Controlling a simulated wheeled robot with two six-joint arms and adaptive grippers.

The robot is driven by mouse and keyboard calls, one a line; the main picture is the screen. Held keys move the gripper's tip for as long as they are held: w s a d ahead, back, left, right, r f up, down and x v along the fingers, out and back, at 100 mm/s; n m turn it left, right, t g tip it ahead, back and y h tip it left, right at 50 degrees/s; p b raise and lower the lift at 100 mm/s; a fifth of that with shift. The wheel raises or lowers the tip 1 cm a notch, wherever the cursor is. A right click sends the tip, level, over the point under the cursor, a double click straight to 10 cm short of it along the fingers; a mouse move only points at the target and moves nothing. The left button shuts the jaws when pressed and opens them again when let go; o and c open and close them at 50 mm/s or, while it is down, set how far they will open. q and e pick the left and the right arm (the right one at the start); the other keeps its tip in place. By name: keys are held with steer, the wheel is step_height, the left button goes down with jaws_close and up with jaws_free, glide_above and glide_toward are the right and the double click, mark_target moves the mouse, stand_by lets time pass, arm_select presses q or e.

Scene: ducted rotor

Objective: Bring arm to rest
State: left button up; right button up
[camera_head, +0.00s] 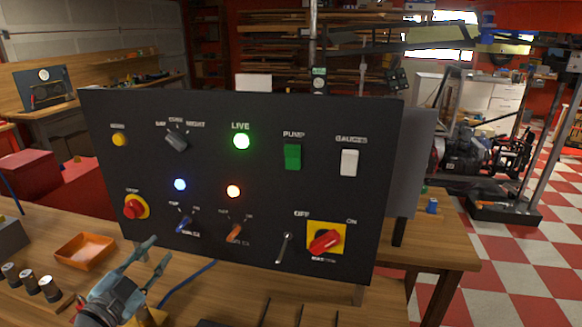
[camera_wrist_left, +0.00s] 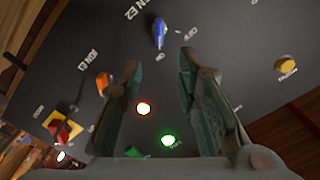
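My left gripper (camera_head: 152,262) is open and empty, low in front of the lower left part of a black control panel (camera_head: 215,215). In the left wrist view its two fingers (camera_wrist_left: 160,75) stand apart with the panel behind them. The panel carries a lit green LIVE lamp (camera_head: 241,141), a blue lamp (camera_head: 180,184), an orange-red lamp (camera_head: 233,191), a red stop button (camera_head: 134,208), a blue knob (camera_head: 185,225), an orange knob (camera_head: 235,232) and a red main switch (camera_head: 325,241) on yellow. My right gripper is not in view.
The panel stands on a wooden workbench (camera_head: 60,225). An orange tray (camera_head: 84,251) and several dark cylinders (camera_head: 30,281) lie left of my left gripper. A blue cable (camera_head: 190,282) runs on the bench beside it. Checkered floor (camera_head: 500,270) is clear at the right.

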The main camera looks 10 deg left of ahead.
arm_select(q)
steer(key=s+a+f+n+g+y, duration=0.1)
steer(key=s+f+n+g+y, duration=0.65)
steer(key=s+f, duration=0.55)
steer(key=s+d+f+g+h, duration=0.3)
steer(key=s+d+f+h, duration=0.15)
steer(key=d, duration=0.45)
steer(key=s+d+f+g+h, duration=0.35)
steer(key=s+d+f, duration=0.25)
steer(key=d, duration=0.3)
step_height(320, 180, down, 22)
steer(key=s+a+g, duration=0.2)
steer(key=s, duration=0.1)
steer(key=s+f, duration=1)
steer(key=s, duration=0.2)
steer(key=shift+s+a+f+g+y, duration=0.3)
steer(key=shift+s+a+g+y, duration=0.1)
steer(key=shift+a+y, duration=0.05)
